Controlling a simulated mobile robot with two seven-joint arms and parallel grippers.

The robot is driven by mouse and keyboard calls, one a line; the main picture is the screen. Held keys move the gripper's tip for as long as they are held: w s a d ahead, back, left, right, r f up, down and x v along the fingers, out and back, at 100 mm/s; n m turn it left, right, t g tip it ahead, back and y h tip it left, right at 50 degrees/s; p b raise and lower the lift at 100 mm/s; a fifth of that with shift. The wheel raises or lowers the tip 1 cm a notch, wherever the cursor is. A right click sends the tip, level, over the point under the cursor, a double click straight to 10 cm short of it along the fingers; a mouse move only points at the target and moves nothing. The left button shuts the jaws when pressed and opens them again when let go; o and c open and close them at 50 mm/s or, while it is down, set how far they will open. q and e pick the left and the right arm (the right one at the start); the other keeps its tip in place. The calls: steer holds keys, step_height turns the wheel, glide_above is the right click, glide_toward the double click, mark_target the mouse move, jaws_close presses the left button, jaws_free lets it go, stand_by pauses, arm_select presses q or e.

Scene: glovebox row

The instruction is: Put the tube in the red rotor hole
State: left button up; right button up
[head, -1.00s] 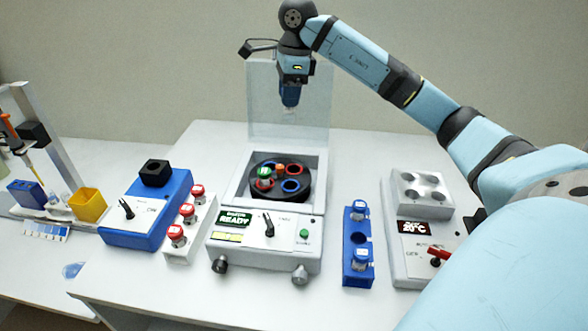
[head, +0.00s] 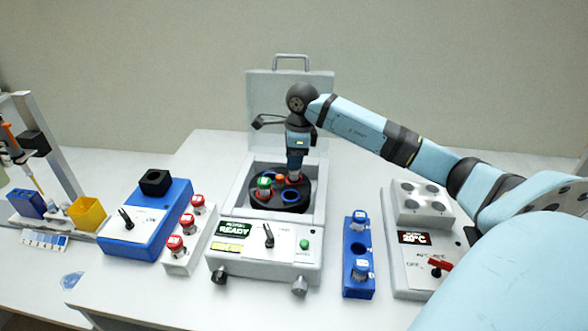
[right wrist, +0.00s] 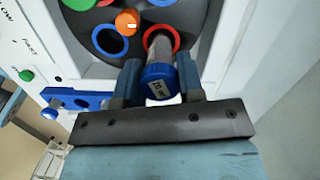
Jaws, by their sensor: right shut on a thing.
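My right gripper (head: 295,168) is over the back right of the dark rotor (head: 279,206) in the open centrifuge. In the right wrist view my right gripper (right wrist: 162,88) is shut on a tube (right wrist: 159,55) with a labelled blue cap. The tube's far end lines up with a red-ringed hole (right wrist: 175,34), overlapping it; I cannot tell how deep it reaches. In the head view the fingers mostly hide the tube. An orange knob (right wrist: 127,20) and a blue-ringed hole (right wrist: 110,40) lie beside it. A green-capped tube (head: 264,182) sits in the rotor. My left gripper is not in view.
The centrifuge lid (head: 262,110) stands open behind the rotor. A blue rack (head: 358,280) with blue-capped tubes is at right, beside a heating block (head: 420,205). A white rack (head: 186,262) with red-capped tubes and a blue mixer (head: 150,225) are at left.

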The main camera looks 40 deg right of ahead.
steer(key=shift+f, duration=1.9)
steer(key=shift+f, duration=0.1)
steer(key=o, duration=0.9)
steer(key=shift+f, duration=0.1)
steer(key=r, duration=0.8)
steer(key=s+d+r, duration=0.1)
steer(key=r, duration=0.3)
steer(key=shift+r, duration=0.2)
steer(key=shift+f, duration=0.1)
